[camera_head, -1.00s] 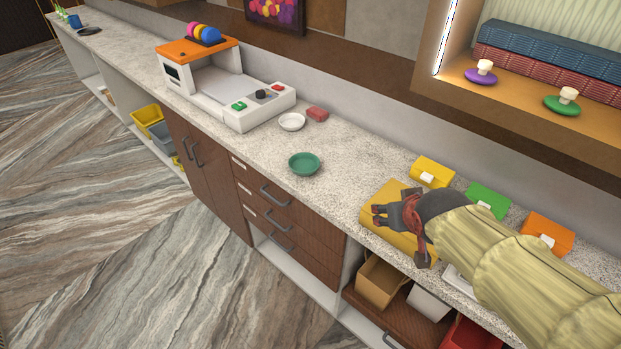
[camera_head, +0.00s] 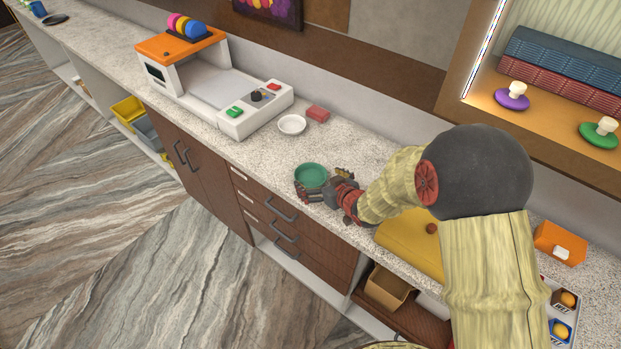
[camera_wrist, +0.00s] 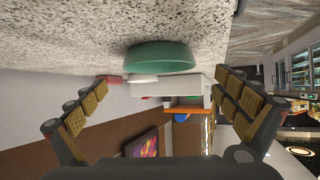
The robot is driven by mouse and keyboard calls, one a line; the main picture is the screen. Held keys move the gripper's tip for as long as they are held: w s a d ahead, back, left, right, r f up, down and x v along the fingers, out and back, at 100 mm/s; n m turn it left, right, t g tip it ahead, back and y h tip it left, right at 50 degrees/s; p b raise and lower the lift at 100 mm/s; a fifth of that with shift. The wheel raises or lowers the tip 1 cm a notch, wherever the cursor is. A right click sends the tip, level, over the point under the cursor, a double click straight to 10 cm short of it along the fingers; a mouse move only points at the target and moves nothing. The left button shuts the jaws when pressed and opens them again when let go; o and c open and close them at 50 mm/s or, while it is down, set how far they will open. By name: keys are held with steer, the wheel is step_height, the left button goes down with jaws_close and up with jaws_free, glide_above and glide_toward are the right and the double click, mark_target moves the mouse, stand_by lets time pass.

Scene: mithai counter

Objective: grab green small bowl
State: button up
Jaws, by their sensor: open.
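The green small bowl (camera_head: 311,174) sits upright on the speckled counter, in the middle of the head view. In the wrist view the green bowl (camera_wrist: 160,57) appears at the top centre, ahead of my fingers and between their directions. My gripper (camera_head: 318,182) is just beside the bowl's near right side, low over the counter, and partly covers its lower edge in the head view. In the wrist view my gripper (camera_wrist: 162,85) is open and empty, its two padded fingers spread wide. I cannot tell whether a finger touches the bowl.
A white machine with an orange top (camera_head: 180,42) stands to the left. A yellow box (camera_head: 412,240) lies under my arm. The counter left of the bowl is clear.

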mark_target(305, 172)
steer(key=b+x, duration=0.1)
steer(key=x, duration=0.3)
steer(key=shift+w+f, duration=0.1)
steer(key=shift+f, duration=0.2)
steer(key=shift+c, duration=0.5)
steer(key=c, duration=1.1)
steer(key=shift+r, duration=0.1)
